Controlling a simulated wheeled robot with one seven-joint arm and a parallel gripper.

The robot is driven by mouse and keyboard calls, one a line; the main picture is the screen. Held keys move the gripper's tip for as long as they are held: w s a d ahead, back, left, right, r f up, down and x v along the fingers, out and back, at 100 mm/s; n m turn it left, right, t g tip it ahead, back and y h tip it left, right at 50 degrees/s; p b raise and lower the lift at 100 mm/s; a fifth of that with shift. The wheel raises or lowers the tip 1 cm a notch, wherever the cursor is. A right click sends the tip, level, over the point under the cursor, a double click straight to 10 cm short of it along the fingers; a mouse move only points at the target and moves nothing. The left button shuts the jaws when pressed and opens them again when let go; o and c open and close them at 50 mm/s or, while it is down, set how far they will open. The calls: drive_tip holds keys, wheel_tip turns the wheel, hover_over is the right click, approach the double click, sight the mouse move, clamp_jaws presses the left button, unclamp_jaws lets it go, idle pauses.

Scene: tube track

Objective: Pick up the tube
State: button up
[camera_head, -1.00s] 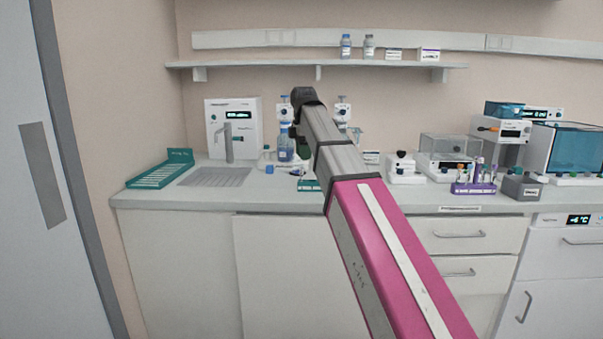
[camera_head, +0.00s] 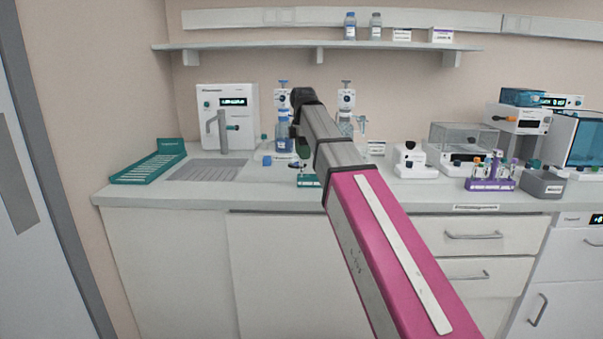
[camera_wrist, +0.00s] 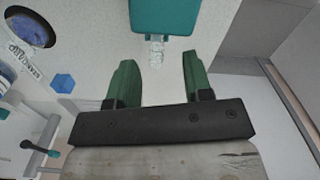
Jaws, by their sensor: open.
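My gripper (camera_wrist: 158,60) is open, its two green fingers apart with nothing held. In the wrist view a small clear piece that looks like a tube (camera_wrist: 156,50) lies just ahead of the fingertips, roughly centred between them. Its upper end meets the edge of a teal holder (camera_wrist: 165,14); I cannot tell how it sits there. In the head view my gripper (camera_head: 303,147) is mostly hidden by my arm, over the counter, and the clear piece cannot be made out. Several capped tubes (camera_head: 492,168) stand in a purple rack (camera_head: 490,185) farther right.
A blue cube (camera_wrist: 63,83) lies left of the fingers in the wrist view. A blue-liquid bottle (camera_head: 284,137) stands beside my gripper. A teal drying rack (camera_head: 148,168) and a sink (camera_head: 208,170) are left. A white device (camera_head: 415,161) stands right. The counter front (camera_head: 262,199) is clear.

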sight(302, 165)
drive_tip(key=shift+w+a+f, duration=0.1)
drive_tip(key=shift+f, duration=1.25)
drive_tip(key=shift+w+a+f, duration=0.1)
drive_tip(key=shift+f, duration=1.2)
drive_tip(key=c, duration=0.8)
